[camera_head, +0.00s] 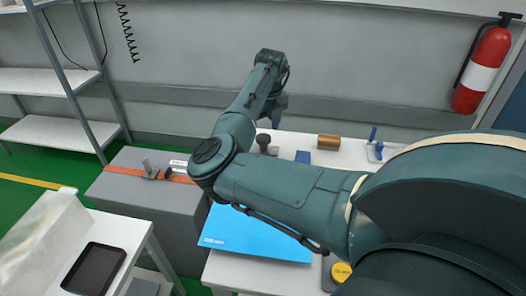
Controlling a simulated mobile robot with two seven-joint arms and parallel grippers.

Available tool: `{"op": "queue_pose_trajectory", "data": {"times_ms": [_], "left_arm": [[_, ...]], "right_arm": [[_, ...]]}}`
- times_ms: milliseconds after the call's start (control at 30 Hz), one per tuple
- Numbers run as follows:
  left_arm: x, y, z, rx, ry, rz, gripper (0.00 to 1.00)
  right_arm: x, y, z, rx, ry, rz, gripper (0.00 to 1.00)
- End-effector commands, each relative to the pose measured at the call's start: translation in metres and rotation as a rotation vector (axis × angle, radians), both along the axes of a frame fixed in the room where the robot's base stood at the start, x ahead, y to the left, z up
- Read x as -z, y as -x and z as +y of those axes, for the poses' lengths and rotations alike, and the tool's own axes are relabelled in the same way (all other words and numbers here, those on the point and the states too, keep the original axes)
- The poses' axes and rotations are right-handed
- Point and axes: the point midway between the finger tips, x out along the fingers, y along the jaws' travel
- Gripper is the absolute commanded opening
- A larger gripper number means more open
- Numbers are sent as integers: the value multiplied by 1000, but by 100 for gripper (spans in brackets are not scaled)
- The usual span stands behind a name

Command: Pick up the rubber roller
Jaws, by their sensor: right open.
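My right arm reaches in from the right across the worktable, and its gripper (276,113) hangs over the table's back edge. The gripper is small and dark here, and its jaws are open with nothing seen between them. Near it on the white table stand a dark knob-like piece (263,141) and a brown cylinder (329,142) lying on its side. A blue-handled tool (373,136) is in or by a pale tray further right. I cannot tell for sure which of these is the rubber roller. My left gripper is not in view.
A blue sheet (245,236) and a blue block (303,157) lie on the table; a yellow round item (341,271) is near its front. A grey case (140,196) with an orange strap is left. A black tablet (95,269) lies on a side table. A fire extinguisher (482,70) hangs behind.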

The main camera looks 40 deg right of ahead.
Motion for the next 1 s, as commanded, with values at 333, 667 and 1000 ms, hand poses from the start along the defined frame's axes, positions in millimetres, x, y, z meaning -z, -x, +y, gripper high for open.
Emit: {"op": "queue_pose_trajectory", "data": {"times_ms": [333,667,1000], "left_arm": [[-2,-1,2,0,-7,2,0],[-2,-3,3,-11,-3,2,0],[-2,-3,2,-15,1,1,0]], "right_arm": [[36,-2,-6,2,-1,2,66],[58,-5,-6,2,0,-1,66],[58,-5,-6,2,0,-1,47]]}}
